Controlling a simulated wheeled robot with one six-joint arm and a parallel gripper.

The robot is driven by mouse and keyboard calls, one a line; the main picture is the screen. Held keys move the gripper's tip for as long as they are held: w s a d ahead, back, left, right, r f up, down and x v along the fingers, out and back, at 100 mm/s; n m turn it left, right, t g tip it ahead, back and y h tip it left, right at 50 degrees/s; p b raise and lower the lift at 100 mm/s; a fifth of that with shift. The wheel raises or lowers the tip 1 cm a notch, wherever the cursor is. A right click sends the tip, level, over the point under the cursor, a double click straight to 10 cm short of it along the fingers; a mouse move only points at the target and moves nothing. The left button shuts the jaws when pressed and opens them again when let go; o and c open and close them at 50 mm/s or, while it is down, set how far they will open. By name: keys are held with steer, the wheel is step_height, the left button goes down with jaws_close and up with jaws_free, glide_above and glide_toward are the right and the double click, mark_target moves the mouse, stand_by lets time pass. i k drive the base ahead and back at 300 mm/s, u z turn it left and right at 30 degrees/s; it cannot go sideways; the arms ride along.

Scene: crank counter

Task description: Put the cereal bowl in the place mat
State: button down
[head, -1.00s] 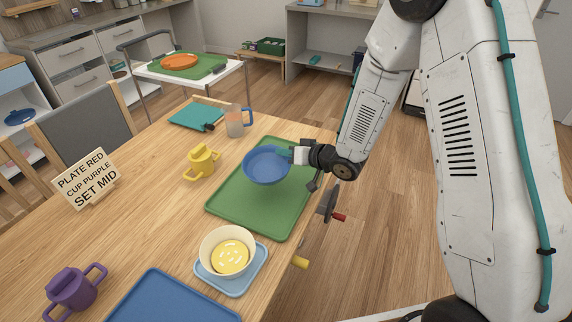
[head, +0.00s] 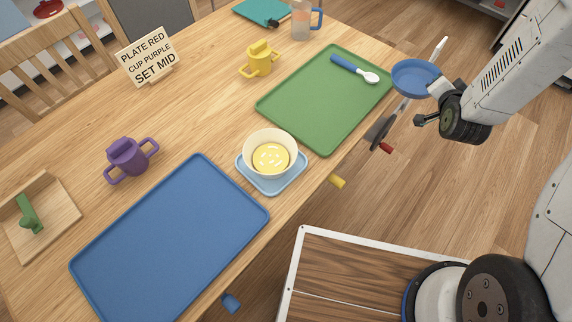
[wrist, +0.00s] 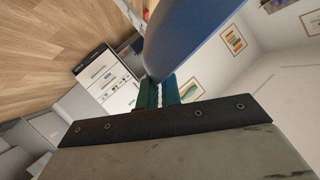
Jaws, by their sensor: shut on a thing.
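A blue bowl (head: 413,76) is gripped at its rim by my gripper (head: 436,103) and held in the air, past the right table edge beside the green mat. It fills the upper middle of the wrist view (wrist: 188,30), touching the fingertips (wrist: 160,93). A cream bowl (head: 258,142) with yellow contents stands upright on a small light-blue tray (head: 274,188). Two larger mats lie on the table: a green mat (head: 317,106), with a blue-handled spoon (head: 355,69) on it, and an empty blue mat (head: 170,240). Which mat is meant cannot be told.
A yellow cup (head: 260,61), purple cup (head: 129,157), lettered sign (head: 147,58) and glass mug (head: 301,20) stand on the table. Coloured knobs (head: 337,181) stick out along the table's near edge.

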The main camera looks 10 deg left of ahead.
mark_target(156, 254)
steer(key=z, duration=1.05)
steer(key=k, duration=2.7)
steer(key=u, duration=0.65)
steer(key=i, duration=0.5)
steer(key=u, duration=0.15)
